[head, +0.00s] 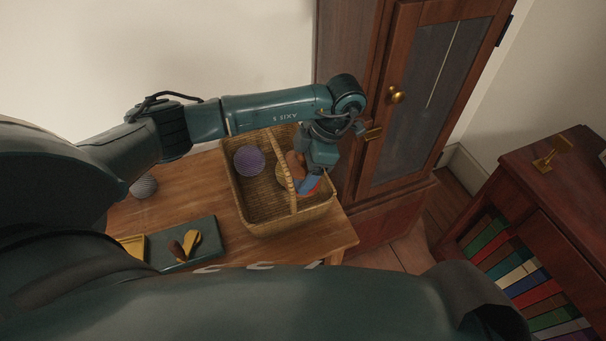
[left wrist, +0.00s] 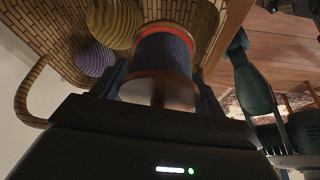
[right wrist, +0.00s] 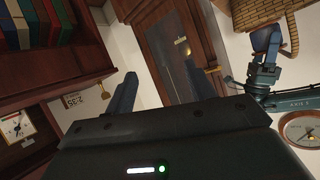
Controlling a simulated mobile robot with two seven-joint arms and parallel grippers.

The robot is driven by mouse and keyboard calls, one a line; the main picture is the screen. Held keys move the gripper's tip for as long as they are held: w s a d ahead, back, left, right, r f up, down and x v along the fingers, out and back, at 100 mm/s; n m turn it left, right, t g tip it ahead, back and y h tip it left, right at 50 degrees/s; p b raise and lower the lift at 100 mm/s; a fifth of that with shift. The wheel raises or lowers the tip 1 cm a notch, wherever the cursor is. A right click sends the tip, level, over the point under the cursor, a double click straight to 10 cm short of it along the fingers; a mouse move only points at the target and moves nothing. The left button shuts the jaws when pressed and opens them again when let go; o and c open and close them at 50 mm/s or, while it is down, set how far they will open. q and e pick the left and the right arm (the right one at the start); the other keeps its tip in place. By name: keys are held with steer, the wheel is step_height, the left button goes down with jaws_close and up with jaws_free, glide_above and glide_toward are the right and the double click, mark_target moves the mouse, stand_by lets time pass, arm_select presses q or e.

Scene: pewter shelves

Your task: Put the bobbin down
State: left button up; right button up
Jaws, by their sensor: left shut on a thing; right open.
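The bobbin (left wrist: 160,52), wound with dark blue thread between reddish-brown ends, is between the fingers of my left gripper (left wrist: 158,88) in the left wrist view. In the head view the left gripper (head: 311,176) reaches down into the right part of a wicker basket (head: 262,226), and a blue and red bit of the bobbin (head: 309,184) shows below it. Whether the bobbin touches the basket floor is hidden. My right gripper (right wrist: 157,92) is open and empty in the right wrist view, away from the basket.
The basket holds a purple ball (head: 249,160) and a yellowish ball (head: 283,174); its handle arches across the middle. A dark green tray (head: 205,243) is on the wooden table (head: 335,236). A tall cabinet (head: 376,190) stands close behind, and a bookcase (head: 520,190) at right.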

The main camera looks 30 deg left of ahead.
arm_select(q)
steer(key=shift+f, duration=1.6)
